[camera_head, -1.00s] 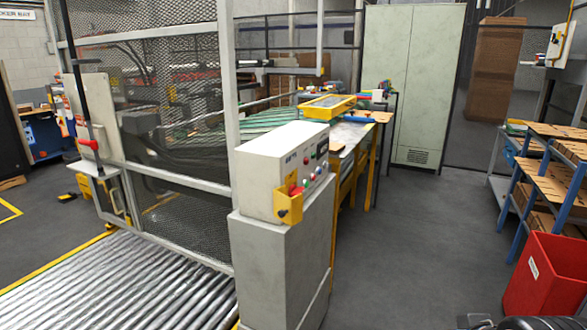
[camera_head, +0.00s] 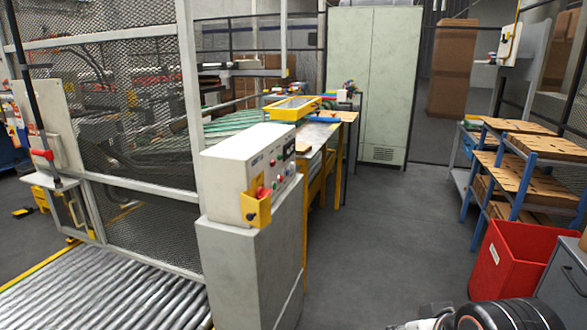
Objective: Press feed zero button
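A white control box (camera_head: 228,172) stands on a grey pedestal (camera_head: 245,262) left of the picture's middle. Its right-hand panel carries a small dark display (camera_head: 289,149) and several small coloured buttons (camera_head: 279,176). The labels are too small to read, so I cannot tell which button is feed zero. A yellow housing with a red knob (camera_head: 258,205) sits at the panel's near end. Part of my arm shows at the bottom right edge, well apart from the box. I cannot make out my gripper's fingers.
A roller conveyor (camera_head: 105,292) and a mesh fence (camera_head: 150,130) lie to the left. A red bin (camera_head: 520,258) and a blue-framed shelf with wooden boards (camera_head: 515,170) stand at right. A tall cabinet (camera_head: 375,85) is behind. The grey floor (camera_head: 395,225) between is clear.

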